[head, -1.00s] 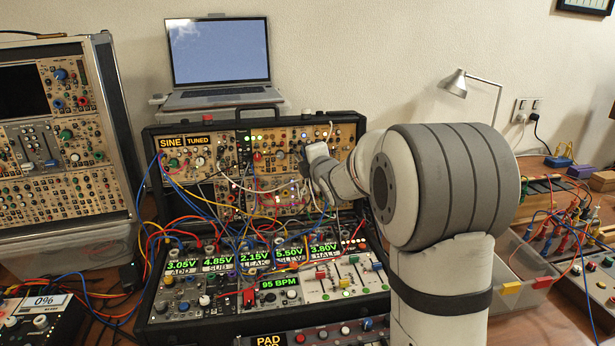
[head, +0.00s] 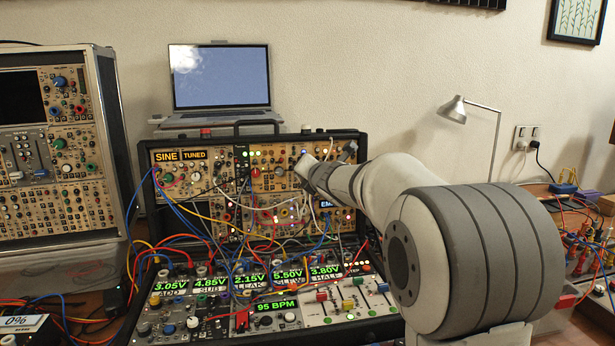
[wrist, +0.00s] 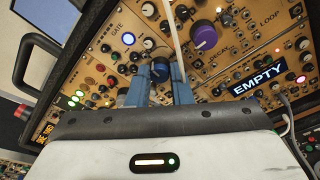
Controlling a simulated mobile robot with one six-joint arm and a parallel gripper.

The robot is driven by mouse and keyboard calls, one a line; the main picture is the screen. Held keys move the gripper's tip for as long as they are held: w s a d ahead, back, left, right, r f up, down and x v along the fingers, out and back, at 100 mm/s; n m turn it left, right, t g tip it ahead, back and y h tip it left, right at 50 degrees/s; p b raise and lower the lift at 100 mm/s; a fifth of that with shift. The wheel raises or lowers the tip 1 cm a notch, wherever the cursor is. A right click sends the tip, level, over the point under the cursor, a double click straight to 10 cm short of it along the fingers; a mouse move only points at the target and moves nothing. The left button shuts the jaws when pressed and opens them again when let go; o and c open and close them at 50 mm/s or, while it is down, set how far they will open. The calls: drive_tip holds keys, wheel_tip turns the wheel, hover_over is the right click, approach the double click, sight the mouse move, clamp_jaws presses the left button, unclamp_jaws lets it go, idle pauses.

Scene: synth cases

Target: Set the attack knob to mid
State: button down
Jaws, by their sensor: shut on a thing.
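In the wrist view my gripper (wrist: 162,88) has its two blue fingers closed around a dark blue knob (wrist: 160,70) on the tan synth panel (wrist: 110,60). The fingers cover much of the knob, and I cannot read an attack label or a mid mark by it. A purple knob (wrist: 203,38) stands to the right, near a DECAY label. In the head view my gripper (head: 304,170) is at the upper panel of the black synth case (head: 262,134), and its fingertips are too small to make out.
A white cable (wrist: 175,35) runs close by the fingers in the wrist view. Many patch cables (head: 200,215) hang over the panels in the head view. A laptop (head: 220,82) stands behind the case, and a lamp (head: 452,110) is at the right.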

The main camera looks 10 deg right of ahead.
drive_tip(key=shift+f, duration=0.1)
idle(0.4)
drive_tip(key=c, duration=1.3)
unclamp_jaws()
drive_tip(key=shift+s, duration=0.1)
drive_tip(key=s+r, duration=0.1)
drive_tip(key=s, duration=0.6)
drive_tip(key=shift+s+d+r, duration=0.2)
drive_tip(key=shift+d+r, duration=0.05)
drive_tip(key=shift+d, duration=0.15)
